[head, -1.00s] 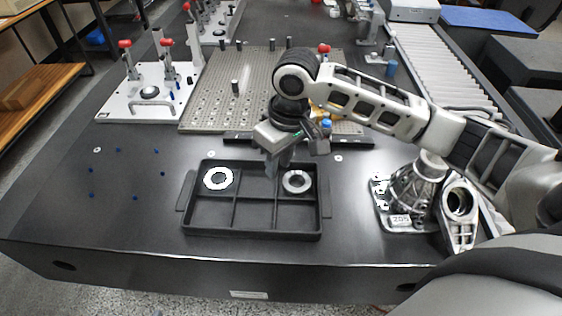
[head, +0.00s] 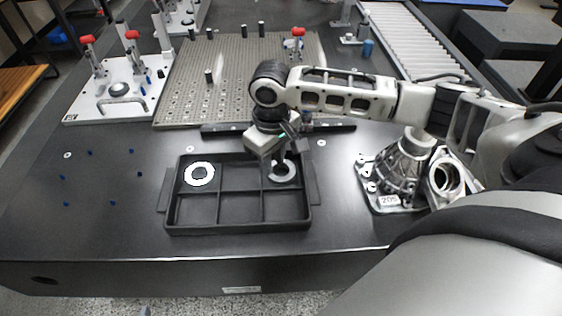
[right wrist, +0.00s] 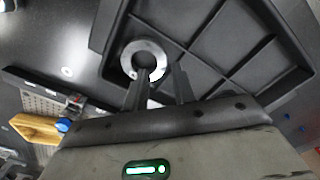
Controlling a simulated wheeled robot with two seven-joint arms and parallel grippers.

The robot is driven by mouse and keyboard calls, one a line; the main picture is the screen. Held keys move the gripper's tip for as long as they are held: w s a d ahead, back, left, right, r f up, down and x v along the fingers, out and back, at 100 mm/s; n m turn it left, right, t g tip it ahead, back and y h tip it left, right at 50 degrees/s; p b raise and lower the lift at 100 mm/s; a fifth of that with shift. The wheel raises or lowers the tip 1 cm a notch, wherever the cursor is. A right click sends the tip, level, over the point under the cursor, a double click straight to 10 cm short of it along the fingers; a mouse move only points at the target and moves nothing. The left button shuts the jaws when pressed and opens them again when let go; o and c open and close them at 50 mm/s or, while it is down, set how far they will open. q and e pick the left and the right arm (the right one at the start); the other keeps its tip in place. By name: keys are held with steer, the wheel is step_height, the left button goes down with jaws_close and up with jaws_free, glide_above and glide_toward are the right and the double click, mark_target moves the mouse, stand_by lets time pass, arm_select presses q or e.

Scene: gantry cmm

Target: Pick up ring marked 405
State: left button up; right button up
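A black tray (head: 240,229) with two rows of compartments lies on the dark table. A grey metal ring (head: 283,171) lies in its back right compartment, and another pale ring (head: 199,174) lies in the back left one. I cannot read a number on either ring. My right gripper (head: 277,163) points down at the right-hand ring. In the right wrist view its fingers (right wrist: 163,68) are apart with nothing clearly held. One finger overlaps the hole of the ring (right wrist: 129,51), the other is beyond its rim. Contact is unclear. My left gripper is out of view.
A perforated plate (head: 235,62) with pegs and a white fixture with red clamps (head: 120,109) stand behind the tray. A metal casting tagged 205 (head: 398,172) stands at the right. The table left of the tray has small blue dots.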

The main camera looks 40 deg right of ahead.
mark_target(273, 177)
step_height(273, 177, down, 4)
steer(key=shift+s+a+f, duration=0.1)
steer(key=shift+f, duration=0.15)
steer(key=shift+c, duration=0.3)
jaws_close()
steer(key=shift+r, duration=0.1)
